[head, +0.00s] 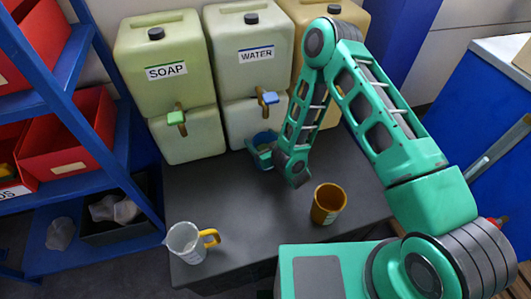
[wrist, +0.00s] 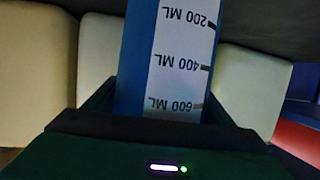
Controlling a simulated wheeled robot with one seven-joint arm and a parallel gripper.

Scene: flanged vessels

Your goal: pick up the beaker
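A blue beaker (head: 265,137) stands out below the water container's tap in the head view, partly hidden by my gripper and arm. In the wrist view the beaker (wrist: 134,60) fills the middle, with a white scale strip marked 200, 400 and 600 ML that reads upside down. My gripper (head: 265,157) is at the beaker's near side. In the wrist view my gripper (wrist: 160,100) has a dark green finger along each side of the beaker, both seeming to touch it. I cannot tell whether its base rests on the table.
The soap container (head: 165,95) and water container (head: 250,60) stand behind on the dark table (head: 215,195). A brown cup (head: 328,203) stands front right, a clear jug with a yellow handle (head: 187,243) front left. A blue shelf (head: 90,185) borders the left.

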